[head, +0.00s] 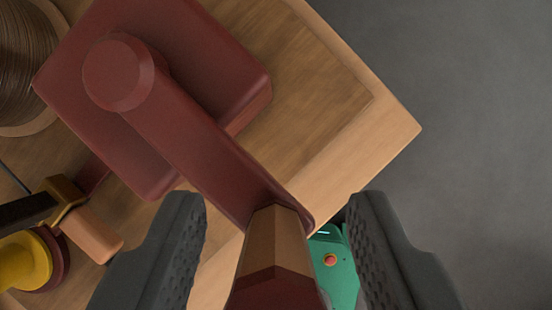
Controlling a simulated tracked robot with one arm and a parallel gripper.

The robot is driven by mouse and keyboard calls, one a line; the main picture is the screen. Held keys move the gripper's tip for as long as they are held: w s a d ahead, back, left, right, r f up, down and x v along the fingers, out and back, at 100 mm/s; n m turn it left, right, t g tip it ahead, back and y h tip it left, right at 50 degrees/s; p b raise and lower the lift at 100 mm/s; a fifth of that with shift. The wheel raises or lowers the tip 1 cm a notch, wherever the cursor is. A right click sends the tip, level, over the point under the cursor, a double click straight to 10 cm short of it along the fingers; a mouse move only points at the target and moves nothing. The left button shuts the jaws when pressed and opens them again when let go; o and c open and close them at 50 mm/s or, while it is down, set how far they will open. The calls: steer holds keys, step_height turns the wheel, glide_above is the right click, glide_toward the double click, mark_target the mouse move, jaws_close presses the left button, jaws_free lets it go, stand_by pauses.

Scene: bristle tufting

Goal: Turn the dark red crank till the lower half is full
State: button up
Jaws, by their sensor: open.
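The dark red crank (195,155) runs diagonally from its round hub (122,72), on a dark red housing (215,50), down to the lower middle of the view. Its handle (276,240), a tan wooden grip with a dark red end, points toward the camera. My gripper (275,225) is open, with one dark grey finger on each side of the handle. Gaps show between the handle and both fingers. What the crank fills, and its lower half, cannot be made out here.
The housing stands on a wooden table (395,130) whose corner points right, with grey floor beyond. A coil of brown bristle (25,60) is at upper left. A yellow spool (22,262) and a wooden-tipped part (92,235) are at lower left. A green surface with a red button (330,260) lies below.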

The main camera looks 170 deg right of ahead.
steer(key=shift+w+f, duration=0.2)
steer(key=shift+f, duration=0.25)
jaws_close()
